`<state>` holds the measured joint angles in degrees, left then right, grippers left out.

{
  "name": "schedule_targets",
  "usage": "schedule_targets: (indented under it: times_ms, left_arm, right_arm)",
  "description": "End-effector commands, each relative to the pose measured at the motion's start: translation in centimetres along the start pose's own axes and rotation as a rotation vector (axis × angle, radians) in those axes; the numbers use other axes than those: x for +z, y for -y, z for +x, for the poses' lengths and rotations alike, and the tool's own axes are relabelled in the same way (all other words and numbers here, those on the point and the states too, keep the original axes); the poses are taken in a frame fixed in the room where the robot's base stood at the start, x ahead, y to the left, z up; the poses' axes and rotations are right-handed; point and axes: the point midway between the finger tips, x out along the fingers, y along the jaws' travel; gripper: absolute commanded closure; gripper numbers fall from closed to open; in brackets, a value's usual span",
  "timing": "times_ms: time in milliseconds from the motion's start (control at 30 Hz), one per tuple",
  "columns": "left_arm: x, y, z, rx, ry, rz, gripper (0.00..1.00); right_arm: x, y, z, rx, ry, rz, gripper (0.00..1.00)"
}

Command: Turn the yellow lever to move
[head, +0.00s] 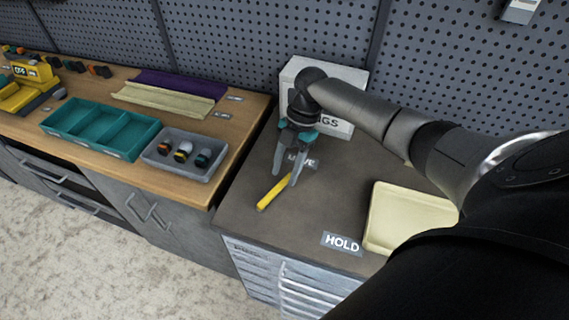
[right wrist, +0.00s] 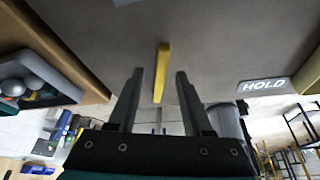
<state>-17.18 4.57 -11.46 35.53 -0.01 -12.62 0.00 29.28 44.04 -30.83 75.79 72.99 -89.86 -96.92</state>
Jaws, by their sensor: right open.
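The yellow lever (head: 274,191) is a short yellow bar over the dark grey cabinet top, in front of the MOVE label (head: 302,160). It also shows in the right wrist view (right wrist: 162,70), upright in the picture between the two fingers. My right gripper (head: 284,180) is open, fingers pointing down close to the lever. In the right wrist view the right gripper (right wrist: 158,76) has one finger on each side of the lever, with gaps visible on both sides. I cannot tell the depth between the fingertips and the lever. My left gripper is not in view.
The HOLD label (head: 342,243) lies near the front edge, beside a cream tray (head: 400,215). A white box (head: 338,126) stands behind my right gripper. The wooden bench at left holds a teal tray (head: 103,128) and a grey tray (head: 186,154) with several small parts.

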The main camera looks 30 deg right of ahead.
Motion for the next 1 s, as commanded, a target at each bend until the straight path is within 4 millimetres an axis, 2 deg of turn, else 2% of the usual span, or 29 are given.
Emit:
schedule_targets:
  times_ms: [300, 500, 700, 1000]
  left_arm:
    - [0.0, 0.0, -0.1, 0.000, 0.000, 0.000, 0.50]
    - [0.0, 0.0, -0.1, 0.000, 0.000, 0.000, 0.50]
    - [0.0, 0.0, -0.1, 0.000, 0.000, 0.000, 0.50]
    - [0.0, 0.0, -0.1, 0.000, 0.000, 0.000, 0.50]
  right_arm:
    - [0.1, -0.1, -7.6, 0.003, 0.005, -0.001, 0.50]
    - [0.0, 0.0, -11.5, 0.002, 0.004, -0.001, 0.50]
    - [0.0, 0.0, -13.4, 0.001, 0.001, -0.002, 0.50]
    - [0.0, 0.0, -13.7, -0.001, 0.001, -0.001, 0.50]
